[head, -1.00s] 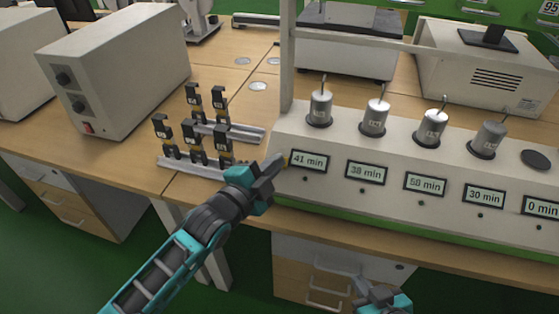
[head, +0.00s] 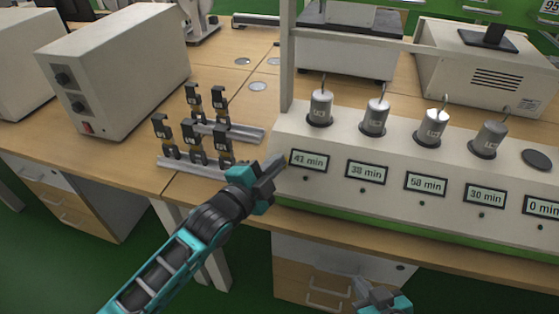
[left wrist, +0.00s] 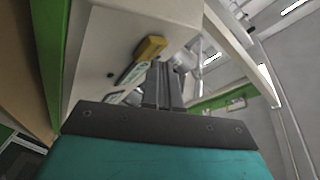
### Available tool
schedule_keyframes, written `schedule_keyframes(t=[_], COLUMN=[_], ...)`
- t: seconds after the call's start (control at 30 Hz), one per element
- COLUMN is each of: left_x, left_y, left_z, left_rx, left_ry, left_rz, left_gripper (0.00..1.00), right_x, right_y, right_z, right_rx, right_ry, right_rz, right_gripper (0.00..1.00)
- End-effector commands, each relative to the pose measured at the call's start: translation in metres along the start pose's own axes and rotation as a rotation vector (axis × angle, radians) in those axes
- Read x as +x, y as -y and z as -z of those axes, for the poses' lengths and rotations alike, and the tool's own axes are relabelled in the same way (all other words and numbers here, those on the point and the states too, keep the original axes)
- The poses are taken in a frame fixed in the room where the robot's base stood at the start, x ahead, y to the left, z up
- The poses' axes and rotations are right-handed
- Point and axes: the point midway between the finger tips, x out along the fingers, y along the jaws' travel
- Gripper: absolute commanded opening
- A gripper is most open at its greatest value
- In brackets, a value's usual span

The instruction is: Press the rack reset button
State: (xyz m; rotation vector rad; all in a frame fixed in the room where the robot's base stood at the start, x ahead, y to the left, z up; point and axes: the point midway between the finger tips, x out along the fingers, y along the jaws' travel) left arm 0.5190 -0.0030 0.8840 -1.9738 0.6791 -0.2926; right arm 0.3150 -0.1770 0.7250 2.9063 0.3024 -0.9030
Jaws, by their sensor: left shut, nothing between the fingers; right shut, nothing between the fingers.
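The rack (head: 400,184) is a long white sloped console with several metal cylinders and small minute displays. In the left wrist view, a yellow block (left wrist: 151,47), which may be the reset button, sits on the rack's white face beside a display. My left gripper (head: 279,163) is shut and empty at the rack's left front end, left of the "41 min" display (head: 309,161). Its closed fingers (left wrist: 164,84) point toward the yellow block; I cannot tell whether they touch. The gripper hides that spot in the head view. My right gripper (head: 360,289) is shut, low in front of the bench.
Small black-clipped parts stand on metal rails (head: 198,168) left of the rack. A white box with knobs (head: 115,70) stands further left. A white upright post (head: 287,60) rises behind the rack's left end. Drawers (head: 325,280) are under the bench.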

Motion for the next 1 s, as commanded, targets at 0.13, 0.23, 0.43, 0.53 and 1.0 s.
schedule_keyframes(t=[0.13, 0.23, 0.43, 0.53, 1.0], left_x=[0.0011, 0.002, 0.0036, 0.0045, 0.0043], left_y=[-0.0011, -0.0018, -0.003, -0.0036, -0.0024], left_z=[-0.0009, -0.0015, -0.0026, -0.0032, -0.0027], left_rx=[0.0, 0.0, -0.001, -0.001, 0.0], left_ry=[0.0, 0.0, 0.0, 0.0, 0.0], left_rz=[0.0, 0.0, 0.0, 0.0, 0.0], left_gripper=[0.0, 0.0, 0.0, 0.0, 0.0], right_x=[0.0007, 0.0012, 0.002, 0.0025, 0.0013], right_y=[0.0001, 0.0001, 0.0001, 0.0002, 0.0002], right_z=[-0.0013, -0.002, -0.0035, -0.0041, -0.0026], right_rx=[0.0, 0.0, 0.0, 0.0, 0.0], right_ry=[0.0, 0.0, 0.001, 0.001, 0.001], right_rz=[0.0, 0.0, 0.0, 0.0, 0.0], right_gripper=[0.0, 0.0, 0.0, 0.0, 0.0])
